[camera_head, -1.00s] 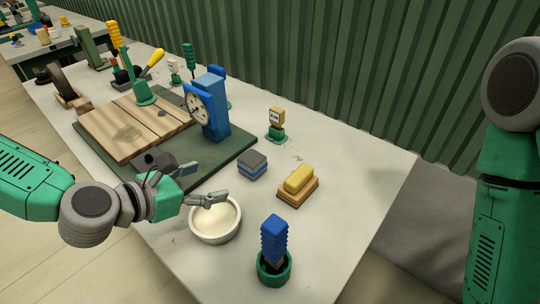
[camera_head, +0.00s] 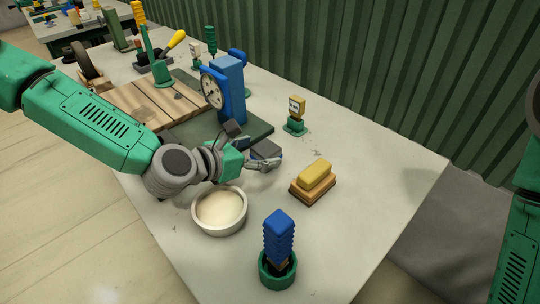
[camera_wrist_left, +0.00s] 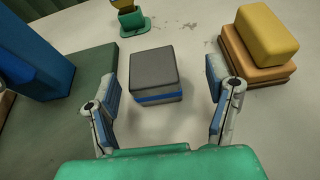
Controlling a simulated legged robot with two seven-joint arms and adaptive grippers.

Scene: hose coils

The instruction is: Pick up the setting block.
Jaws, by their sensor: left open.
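The block that looks like the setting block is a small dark grey cube with a blue band. In the left wrist view the grey block (camera_wrist_left: 154,76) sits on the table between and just beyond my left gripper's open fingers (camera_wrist_left: 164,85), with a gap on each side. In the head view the grey block (camera_head: 265,149) is partly hidden by the fingers of my left gripper (camera_head: 256,153), which is low beside it, open and empty. My right gripper is out of view; only part of that arm shows at the right edge.
A yellow block on a wooden base (camera_head: 313,181) stands to the right. A white bowl (camera_head: 220,209) is below my left wrist. A blue dial gauge stand (camera_head: 230,88) is behind left, and a green-based tag holder (camera_head: 295,116) behind right. A blue-handled tool (camera_head: 278,240) stands in front.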

